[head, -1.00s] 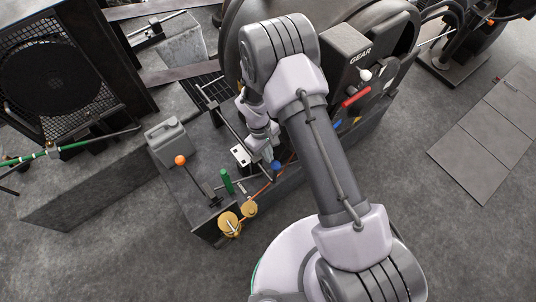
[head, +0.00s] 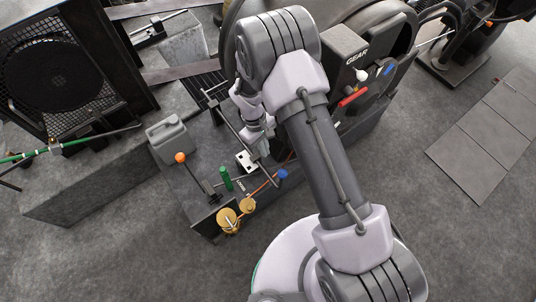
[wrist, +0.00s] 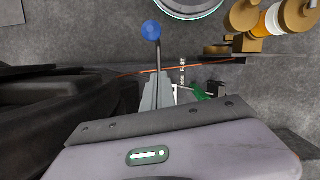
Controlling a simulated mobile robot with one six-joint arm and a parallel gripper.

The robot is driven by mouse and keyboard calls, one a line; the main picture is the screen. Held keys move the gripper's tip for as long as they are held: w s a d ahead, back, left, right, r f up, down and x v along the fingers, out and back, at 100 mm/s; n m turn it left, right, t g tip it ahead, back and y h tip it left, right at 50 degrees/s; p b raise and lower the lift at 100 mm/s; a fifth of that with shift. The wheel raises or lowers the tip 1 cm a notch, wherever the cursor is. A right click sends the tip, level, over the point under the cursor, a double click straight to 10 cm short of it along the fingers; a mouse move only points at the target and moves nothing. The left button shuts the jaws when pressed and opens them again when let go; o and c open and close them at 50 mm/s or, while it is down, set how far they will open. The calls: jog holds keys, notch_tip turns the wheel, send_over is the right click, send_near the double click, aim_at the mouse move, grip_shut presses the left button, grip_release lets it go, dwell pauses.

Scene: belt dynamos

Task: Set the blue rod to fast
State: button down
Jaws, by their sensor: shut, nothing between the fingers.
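The blue rod (head: 283,174) shows its round blue knob at the front edge of the machine base, to the lower right of my gripper. In the wrist view the blue knob (wrist: 151,29) tops a thin dark rod that runs toward my fingers. My gripper (head: 264,151) is shut and empty; its closed grey fingers also show in the wrist view (wrist: 158,90). The fingers overlap the rod's lower part in that view; I cannot tell whether they touch it.
An orange-knobbed lever (head: 180,157), a green handle (head: 226,179) and brass knobs (head: 228,217) stand left of the rod. A white plate (head: 247,162) is close to my gripper. A GEAR panel (head: 357,57) with a red handle (head: 353,97) stands right. The floor in front is clear.

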notch_tip(320, 180, up, 7)
jog(key=p, duration=0.1)
jog(key=shift+w+a+f+p, duration=0.15)
jog(key=shift+w+a+p, duration=0.1)
jog(key=shift+a+p, duration=0.1)
jog(key=s+d+r+m+t+y, duration=0.1)
jog(key=s+d+r+m+t, duration=0.15)
jog(key=r, duration=1.05)
jog(key=s+d+r+m+t+y, duration=0.15)
jog(key=d+r+m, duration=0.25)
jog(key=r, duration=0.9)
jog(key=s+d+r+m+t, duration=0.2)
jog(key=s+r+m, duration=0.1)
jog(key=s, duration=0.4)
jog(key=s+d+r+m+t+y, duration=0.1)
jog(key=s+d+r+m, duration=0.1)
jog(key=s+r+m, duration=0.2)
jog(key=s+r, duration=0.2)
jog(key=s, duration=0.2)
jog(key=shift+r+t+b, duration=0.25)
jog(key=shift+t+b, duration=0.05)
jog(key=shift+t, duration=0.1)
